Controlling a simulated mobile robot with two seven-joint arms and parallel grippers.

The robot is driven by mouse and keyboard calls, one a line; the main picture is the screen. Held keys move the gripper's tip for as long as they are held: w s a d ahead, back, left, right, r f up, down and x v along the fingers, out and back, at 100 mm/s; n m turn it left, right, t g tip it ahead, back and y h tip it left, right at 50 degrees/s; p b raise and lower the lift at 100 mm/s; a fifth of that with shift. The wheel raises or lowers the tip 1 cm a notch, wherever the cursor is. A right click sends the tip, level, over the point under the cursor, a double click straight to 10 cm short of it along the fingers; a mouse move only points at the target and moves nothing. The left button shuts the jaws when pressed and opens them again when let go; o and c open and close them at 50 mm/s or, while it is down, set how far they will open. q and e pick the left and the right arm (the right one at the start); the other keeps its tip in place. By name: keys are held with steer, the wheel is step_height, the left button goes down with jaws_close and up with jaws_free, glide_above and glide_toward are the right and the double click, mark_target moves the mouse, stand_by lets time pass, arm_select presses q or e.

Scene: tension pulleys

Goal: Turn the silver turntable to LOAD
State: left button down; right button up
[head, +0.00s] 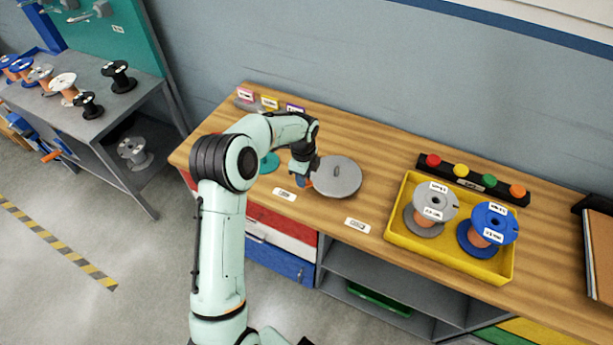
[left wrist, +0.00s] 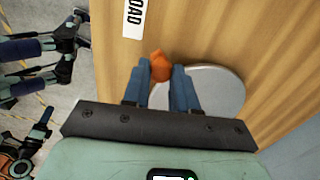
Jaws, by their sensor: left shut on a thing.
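The silver turntable (head: 343,180) is a flat grey disc with a small upright grip on top, lying on the wooden bench. Its disc also shows in the left wrist view (left wrist: 222,88), partly behind my fingers. My left gripper (head: 303,183) is at its left edge, shut on an orange tab (left wrist: 158,66) at the rim. The fingers hide part of the tab.
A second white label (head: 357,225) lies right of the turntable near the front edge. A yellow tray (head: 398,236) with grey and blue spools stands to the right, before a dark strip of coloured knobs (head: 472,180). A teal disc (head: 268,163) is partly behind my arm.

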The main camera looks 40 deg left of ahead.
arm_select(q)
steer(key=shift+w+a+m, duration=0.2)
steer(key=shift+a+m, duration=0.1)
arm_select(e)
steer(key=shift+w+r, duration=0.25)
steer(key=shift+r, duration=0.1)
arm_select(q)
steer(key=c, duration=0.9)
jaws_free()
steer(key=shift+r, duration=0.15)
step_height(320, 180, up, 13)
steer(key=p, duration=0.1)
arm_select(e)
steer(key=shift+w+r, duration=0.55)
steer(key=shift+r, duration=0.1)
